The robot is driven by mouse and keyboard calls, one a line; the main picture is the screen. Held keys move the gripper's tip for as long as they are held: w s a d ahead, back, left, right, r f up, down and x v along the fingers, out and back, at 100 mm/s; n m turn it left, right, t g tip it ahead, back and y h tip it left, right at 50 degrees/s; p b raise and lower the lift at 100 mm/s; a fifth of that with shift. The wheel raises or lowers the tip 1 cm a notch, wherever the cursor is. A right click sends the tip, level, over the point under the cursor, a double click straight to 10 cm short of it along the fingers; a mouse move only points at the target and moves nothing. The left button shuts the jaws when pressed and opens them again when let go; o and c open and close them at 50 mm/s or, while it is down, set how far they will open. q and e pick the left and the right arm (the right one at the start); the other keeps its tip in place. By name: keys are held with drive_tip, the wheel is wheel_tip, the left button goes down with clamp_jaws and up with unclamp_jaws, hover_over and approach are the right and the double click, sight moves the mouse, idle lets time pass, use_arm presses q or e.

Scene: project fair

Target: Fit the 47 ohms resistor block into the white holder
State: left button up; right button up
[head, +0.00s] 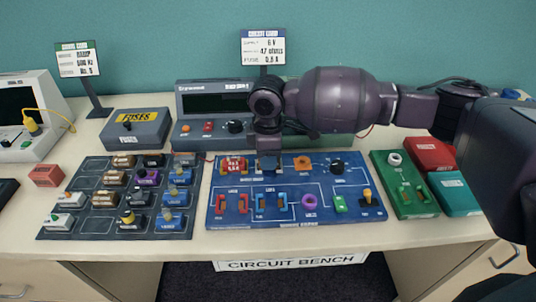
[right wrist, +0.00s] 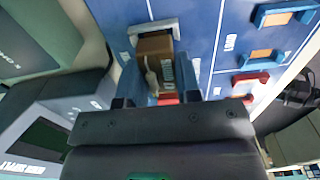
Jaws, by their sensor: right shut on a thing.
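My right gripper (head: 268,168) points down over the upper middle of the blue circuit board (head: 375,212). The block's far end is at a white holder bracket (right wrist: 139,29) on the board. I cannot tell whether it is fully seated or just above it. The gripper hides the block and holder in the head view. My left gripper is not in view.
A dark tray (head: 75,180) of several component blocks lies left of the board. A grey power supply (head: 190,99) stands behind. Red (head: 218,203) and blue holders (head: 259,205) sit in the board's front row.

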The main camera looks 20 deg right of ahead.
drive_tip(key=shift+f, duration=0.25)
drive_tip(key=o, duration=1.4)
drive_tip(key=shift+c, duration=0.2)
drive_tip(key=shift+o, duration=0.6)
